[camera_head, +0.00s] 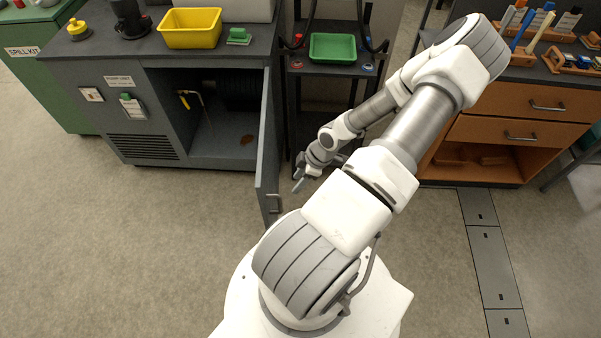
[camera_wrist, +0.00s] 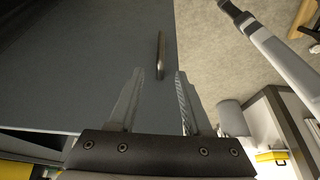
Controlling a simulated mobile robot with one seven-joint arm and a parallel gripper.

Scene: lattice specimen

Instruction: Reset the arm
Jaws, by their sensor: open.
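My arm reaches up from my base and bends back down toward the pump cabinet. My gripper (camera_head: 298,184) hangs just right of the open cabinet door (camera_head: 267,150). In the wrist view my gripper (camera_wrist: 159,75) has its two fingers apart with nothing between them. The grey door panel (camera_wrist: 90,60) fills the left of that view. Its handle (camera_wrist: 160,55) shows just past the fingertips, apparently clear of them. In the head view the handle (camera_head: 274,203) is low on the door, below my gripper.
A yellow tray (camera_head: 190,28) and green block (camera_head: 238,37) sit on top. A cart with a green tray (camera_head: 332,48) stands behind my gripper; a wooden drawer unit (camera_head: 490,130) is right. The front floor is clear.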

